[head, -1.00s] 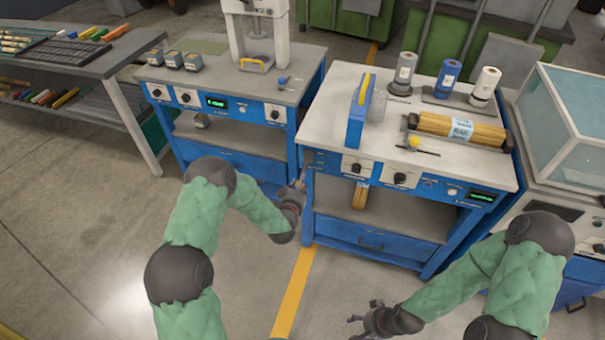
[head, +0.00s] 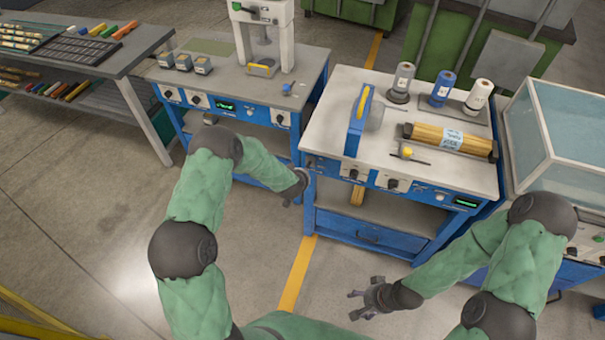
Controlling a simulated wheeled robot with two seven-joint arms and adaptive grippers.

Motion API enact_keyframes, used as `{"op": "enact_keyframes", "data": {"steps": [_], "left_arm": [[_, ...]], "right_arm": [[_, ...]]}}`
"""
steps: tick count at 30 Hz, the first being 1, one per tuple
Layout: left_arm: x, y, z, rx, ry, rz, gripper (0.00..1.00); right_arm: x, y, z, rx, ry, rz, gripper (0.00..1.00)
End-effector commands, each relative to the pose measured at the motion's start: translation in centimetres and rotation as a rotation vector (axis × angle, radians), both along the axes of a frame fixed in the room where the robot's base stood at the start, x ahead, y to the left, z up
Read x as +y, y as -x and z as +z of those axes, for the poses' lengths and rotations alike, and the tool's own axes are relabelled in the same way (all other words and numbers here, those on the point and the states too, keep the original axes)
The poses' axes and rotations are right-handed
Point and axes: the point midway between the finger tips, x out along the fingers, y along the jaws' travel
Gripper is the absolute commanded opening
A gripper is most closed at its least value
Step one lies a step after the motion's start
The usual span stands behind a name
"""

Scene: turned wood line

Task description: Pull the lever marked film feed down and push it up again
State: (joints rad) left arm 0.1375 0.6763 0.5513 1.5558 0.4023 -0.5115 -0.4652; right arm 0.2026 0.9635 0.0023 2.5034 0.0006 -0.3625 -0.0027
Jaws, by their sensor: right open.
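I cannot read a film feed marking anywhere. The right workstation (head: 338,140) has a blue front panel with a black-handled control (head: 351,173) on a white plate and a second one (head: 391,184) to its right. Their small labels are illegible. My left gripper (head: 296,196) is beside the left end of this panel, seen mostly from behind; its fingers are too small and hidden to judge. My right gripper (head: 357,303) is open and empty, low in front of the workstation, over the floor and well apart from the panel.
On the workstation top stand a blue device (head: 357,122), several film rolls and a wrapped wood bundle (head: 450,139). A yellow-headed tool (head: 407,152) lies near the front. Another blue bench (head: 215,75) is left, a glass-topped cabinet (head: 565,130) right. The floor in front is clear.

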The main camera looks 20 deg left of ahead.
Motion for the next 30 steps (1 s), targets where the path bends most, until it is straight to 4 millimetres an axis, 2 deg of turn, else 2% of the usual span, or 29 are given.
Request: {"op": "enact_keyframes", "data": {"steps": [3, 9, 30], "left_arm": [[0.1, 0.1, 0.7, 0.006, 0.003, 0.006, 0.00], [0.2, -0.6, 1.6, -0.002, 0.001, 0.006, 0.00], [0.3, -1.7, 2.9, -0.020, -0.004, 0.008, 0.00]], "right_arm": [[0.0, 0.0, 1.1, 0.000, 0.000, 0.000, 0.64], [0.0, 0.0, 1.7, 0.000, 0.000, 0.000, 0.64], [0.0, 0.0, 2.3, 0.000, 0.000, 0.000, 0.64]]}}
